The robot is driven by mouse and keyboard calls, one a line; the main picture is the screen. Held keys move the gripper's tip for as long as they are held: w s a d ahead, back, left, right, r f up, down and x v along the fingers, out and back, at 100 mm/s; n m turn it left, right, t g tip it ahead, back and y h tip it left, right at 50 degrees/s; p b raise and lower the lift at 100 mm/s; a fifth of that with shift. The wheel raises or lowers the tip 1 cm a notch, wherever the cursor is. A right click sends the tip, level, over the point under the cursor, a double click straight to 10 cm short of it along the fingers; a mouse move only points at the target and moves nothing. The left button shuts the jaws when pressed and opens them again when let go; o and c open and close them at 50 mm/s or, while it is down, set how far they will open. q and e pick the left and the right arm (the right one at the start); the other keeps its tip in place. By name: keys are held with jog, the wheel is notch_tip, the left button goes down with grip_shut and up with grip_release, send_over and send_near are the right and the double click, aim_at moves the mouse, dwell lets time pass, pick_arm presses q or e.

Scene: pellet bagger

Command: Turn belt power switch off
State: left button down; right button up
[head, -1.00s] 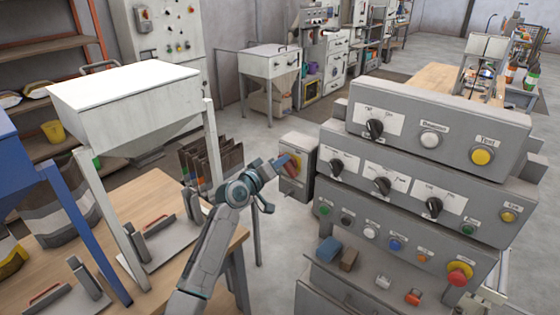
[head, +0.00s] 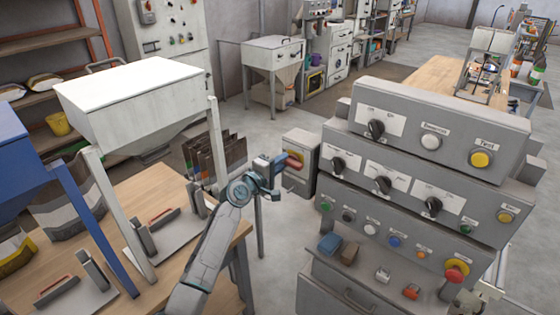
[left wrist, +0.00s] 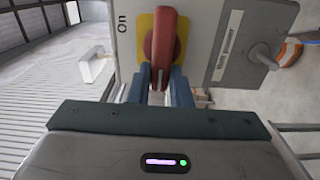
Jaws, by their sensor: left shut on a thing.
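The belt power switch is a red handle on a yellow plate (left wrist: 145,28), on the front of a grey box (head: 300,146) beyond the workbench. My left gripper (head: 282,164) is shut on the red handle (head: 294,160). In the left wrist view the blue fingers sit on either side of the lower part of the handle (left wrist: 163,45). Any marking under the handle is hidden.
A stepped grey control console (head: 425,160) with knobs and buttons stands just right of the switch box. A wooden bench (head: 170,195) with a white hopper (head: 135,100) is on the left. Open floor lies behind the box.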

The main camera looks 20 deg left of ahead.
pick_arm(q)
jog(key=shift+s+f, duration=0.1)
jog(key=shift+f, duration=0.25)
jog(key=c, duration=1.3)
grip_release()
jog(key=shift+d, duration=0.15)
jog(key=shift+r, duration=0.25)
jog(key=b+v, duration=0.2)
jog(key=v, duration=0.8)
jog(key=shift+s, duration=0.25)
